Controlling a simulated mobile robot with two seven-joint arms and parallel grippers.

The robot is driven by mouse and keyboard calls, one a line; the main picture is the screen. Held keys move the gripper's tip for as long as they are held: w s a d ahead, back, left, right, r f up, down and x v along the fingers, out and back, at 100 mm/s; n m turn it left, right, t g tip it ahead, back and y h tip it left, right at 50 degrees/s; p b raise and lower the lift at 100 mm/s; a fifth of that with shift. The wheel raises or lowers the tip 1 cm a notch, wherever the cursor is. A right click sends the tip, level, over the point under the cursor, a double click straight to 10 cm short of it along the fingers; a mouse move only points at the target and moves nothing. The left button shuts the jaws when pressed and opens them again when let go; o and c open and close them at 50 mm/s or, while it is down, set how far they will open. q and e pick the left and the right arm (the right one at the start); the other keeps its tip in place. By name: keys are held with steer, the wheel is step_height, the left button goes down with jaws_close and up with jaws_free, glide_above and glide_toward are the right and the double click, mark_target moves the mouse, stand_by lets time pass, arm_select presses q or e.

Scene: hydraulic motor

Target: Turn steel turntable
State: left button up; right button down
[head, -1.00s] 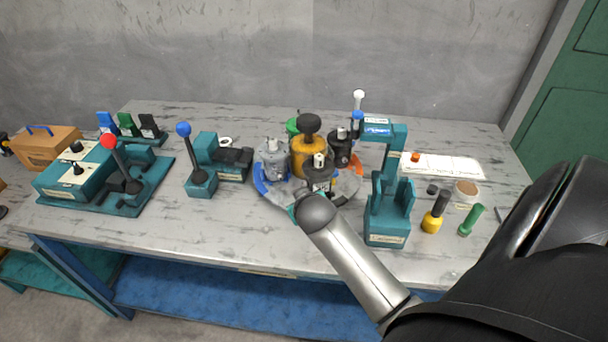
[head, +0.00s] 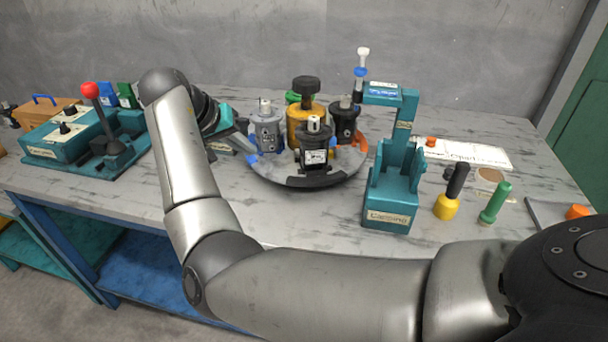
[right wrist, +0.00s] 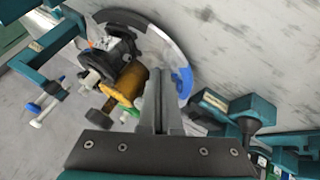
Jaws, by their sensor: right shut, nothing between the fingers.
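The steel turntable (head: 272,172) is a round grey disc at the middle of the workbench. It carries a grey motor (head: 267,133) on the left, a black motor (head: 314,150) in front, another black motor (head: 344,124) at the right and a yellow one (head: 305,122) behind. Blue and orange marks show on its rim. My right gripper (head: 243,142) is at the turntable's left side, with its fingers shut and empty. In the right wrist view, the shut fingers (right wrist: 160,85) lie close to the rim's blue mark (right wrist: 182,82); contact cannot be told. My left gripper is out of view.
A teal stand (head: 390,195) stands close to the turntable's right. Yellow (head: 447,205) and green (head: 494,205) handled tools stand farther right. A red-knobbed lever unit (head: 110,150) is at the left. My right arm crosses the bench front. Bench space between turntable and front edge is clear.

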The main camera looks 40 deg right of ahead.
mark_target(295, 170)
steer(key=b+x, duration=0.1)
steer(key=x, duration=0.2)
steer(key=b+x, duration=0.1)
steer(key=x, duration=0.2)
steer(key=s+b+x, duration=0.1)
steer(key=b+x, duration=0.1)
steer(key=x, duration=0.1)
steer(key=shift+s+a+f, duration=0.1)
steer(key=shift+a+f, duration=0.05)
steer(key=shift+f, duration=0.1)
steer(key=shift+s+d, duration=0.25)
steer(key=shift+d, duration=0.25)
steer(key=shift+s+d, duration=0.25)
steer(key=shift+d, duration=0.25)
arm_select(q)
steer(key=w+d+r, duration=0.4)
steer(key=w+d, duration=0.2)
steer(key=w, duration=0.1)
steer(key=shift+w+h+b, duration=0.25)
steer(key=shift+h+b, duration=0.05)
steer(key=shift+b, duration=0.15)
arm_select(e)
steer(key=shift+s+d+r, duration=0.1)
steer(key=shift+s+d, duration=0.35)
steer(key=shift+d, duration=0.35)
